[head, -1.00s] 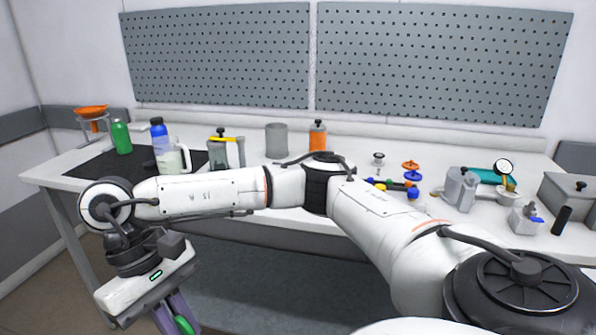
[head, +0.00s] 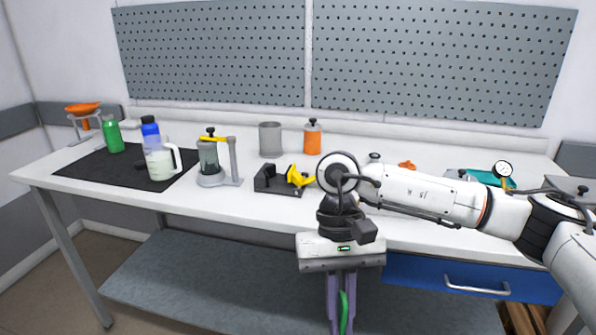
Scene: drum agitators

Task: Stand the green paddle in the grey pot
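The grey pot (head: 270,140) stands upright at the back of the bench, left of an orange bottle. My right gripper (head: 341,308), with purple fingers, points down in front of the bench's front edge, below the bench top. A strip of the green paddle (head: 343,312) shows between its fingers, and the gripper is shut on it. The fingertips and the rest of the paddle run out of the bottom of the picture. My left gripper is not in view.
A black fixture with a yellow clamp (head: 298,176) stands in front of the pot. A blue drawer front (head: 430,275) is under the bench.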

